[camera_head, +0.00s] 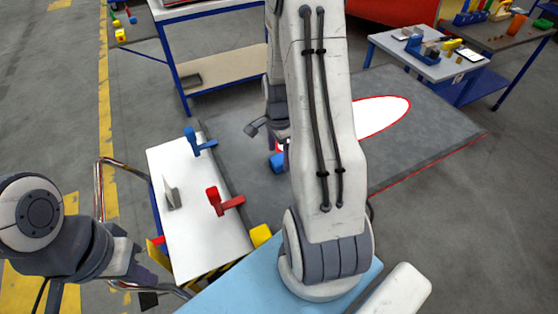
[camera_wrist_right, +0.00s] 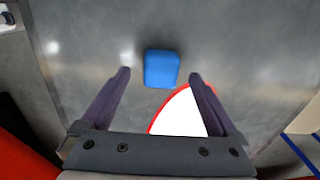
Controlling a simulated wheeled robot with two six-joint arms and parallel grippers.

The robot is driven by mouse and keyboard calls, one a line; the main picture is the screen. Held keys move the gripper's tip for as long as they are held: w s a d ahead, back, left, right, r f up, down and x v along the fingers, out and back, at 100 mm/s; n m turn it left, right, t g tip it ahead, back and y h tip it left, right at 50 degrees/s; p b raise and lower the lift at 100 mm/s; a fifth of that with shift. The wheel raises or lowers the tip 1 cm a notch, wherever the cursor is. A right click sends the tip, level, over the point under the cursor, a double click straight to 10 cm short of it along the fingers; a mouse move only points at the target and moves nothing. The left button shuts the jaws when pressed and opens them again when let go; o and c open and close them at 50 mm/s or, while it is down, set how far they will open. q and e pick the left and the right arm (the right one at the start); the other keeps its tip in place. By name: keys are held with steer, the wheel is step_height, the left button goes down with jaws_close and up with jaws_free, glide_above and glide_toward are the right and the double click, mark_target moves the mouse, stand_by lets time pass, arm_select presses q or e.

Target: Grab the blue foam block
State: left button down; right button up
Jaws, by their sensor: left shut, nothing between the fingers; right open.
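The blue foam block (camera_wrist_right: 161,69) lies on the grey floor panel in the right wrist view, between and slightly beyond the fingertips. My right gripper (camera_wrist_right: 158,76) is open, with a gap visible on each side of the block. In the head view the block (camera_head: 276,162) shows just below my right gripper (camera_head: 284,148), partly covered by it and my arm. I cannot tell the exact height between them. My left gripper (camera_head: 148,299) is at the lower left beside the cart, small and dark, shut and empty.
A white-topped cart (camera_head: 195,245) with blue and red clamp-like parts (camera_head: 226,201) stands left of the block. A grey panel (camera_head: 425,130) with a red-edged white shape (camera_head: 385,113) extends right. Workbenches (camera_head: 425,60) stand at the back.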

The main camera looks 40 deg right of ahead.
mark_target(279, 159)
steer(key=shift+f, duration=1.5)
steer(key=c, duration=1.4)
steer(key=shift+r, duration=0.15)
